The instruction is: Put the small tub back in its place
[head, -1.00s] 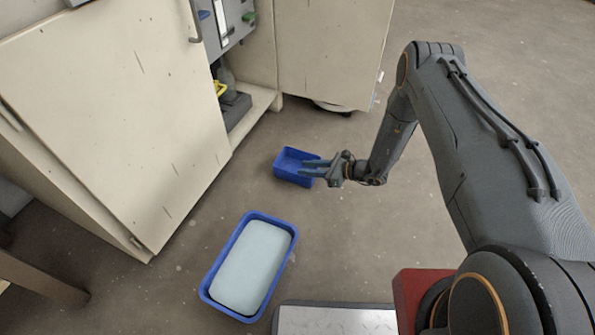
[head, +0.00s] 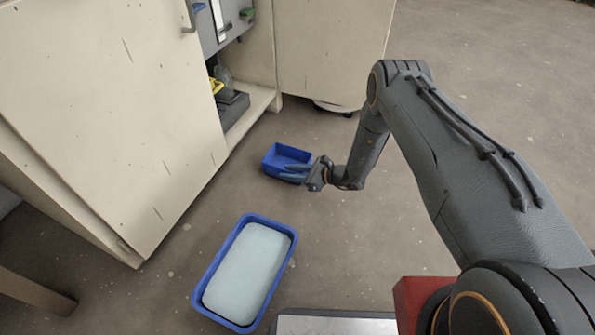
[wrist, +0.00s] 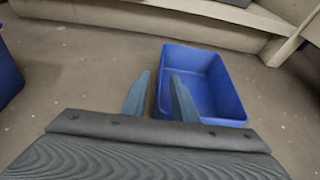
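The small blue tub (head: 287,152) stands upright and empty on the floor in front of the cabinets. It also shows in the wrist view (wrist: 212,75), ahead and right of centre. My gripper (head: 286,172) is low at the tub's near right side in the head view. In the wrist view my gripper (wrist: 160,76) is open, with the left finger outside the tub's left wall and the right finger overlapping its inside. I cannot tell whether either finger touches the wall. The tub's near bottom edge is partly hidden by the fingers and gripper body.
A large blue tub (head: 284,262) filled with pale liquid stands on the floor nearer me. A cream cabinet (head: 120,110) is on the left. Its open bay (head: 232,108) holds grey and yellow items. The floor (head: 490,110) to the right is clear.

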